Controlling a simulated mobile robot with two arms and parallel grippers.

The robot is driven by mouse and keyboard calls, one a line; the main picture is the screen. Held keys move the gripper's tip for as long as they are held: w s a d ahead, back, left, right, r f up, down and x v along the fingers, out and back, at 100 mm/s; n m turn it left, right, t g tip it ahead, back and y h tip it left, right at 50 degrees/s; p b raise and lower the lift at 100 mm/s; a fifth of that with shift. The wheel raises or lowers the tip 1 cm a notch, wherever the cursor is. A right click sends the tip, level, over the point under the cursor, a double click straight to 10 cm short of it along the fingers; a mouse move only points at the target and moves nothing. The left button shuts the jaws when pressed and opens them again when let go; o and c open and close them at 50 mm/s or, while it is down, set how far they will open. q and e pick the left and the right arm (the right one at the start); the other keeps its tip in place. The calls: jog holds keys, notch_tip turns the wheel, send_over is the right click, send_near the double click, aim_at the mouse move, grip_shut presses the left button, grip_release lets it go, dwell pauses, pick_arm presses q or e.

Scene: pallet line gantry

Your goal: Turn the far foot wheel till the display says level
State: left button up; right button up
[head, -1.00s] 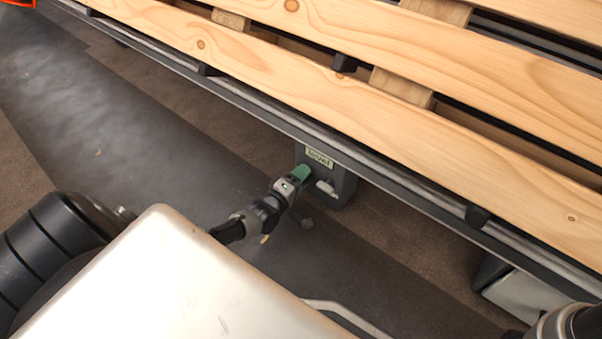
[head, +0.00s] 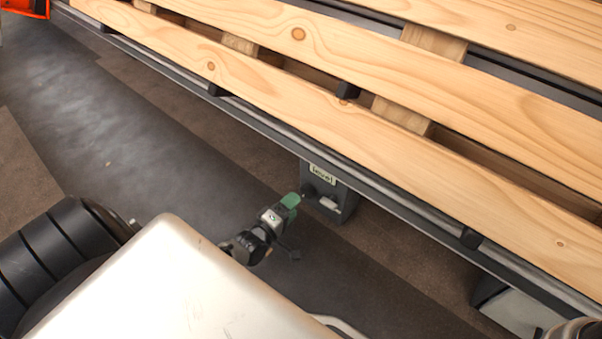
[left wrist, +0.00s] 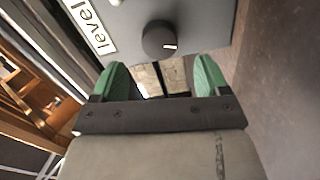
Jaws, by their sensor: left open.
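The foot box (head: 340,208) stands under the pallet line's edge and carries a small display (head: 322,174). The foot wheel (left wrist: 159,39) is a dark round knob with a white mark, beside the display; in the head view the wheel (head: 309,190) shows small on the box's face. My left gripper (head: 292,200) has green fingertips and is open and empty, a little back from the wheel. In the left wrist view the wheel is ahead of the two parted fingers (left wrist: 160,76). My right gripper is not in view.
A wooden pallet (head: 400,75) lies on the line above the foot, its dark rail (head: 400,205) running over the box. Another grey foot box (head: 515,300) stands at the lower right. An orange part (head: 25,8) shows at the top left. The floor left of the gripper is clear.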

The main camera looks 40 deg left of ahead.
pick_arm(q)
jog(key=s+p, duration=0.1)
jog(key=s, duration=0.3)
jog(key=shift+s+a, duration=0.15)
jog(key=shift+s, duration=0.05)
jog(key=shift+s, duration=0.1)
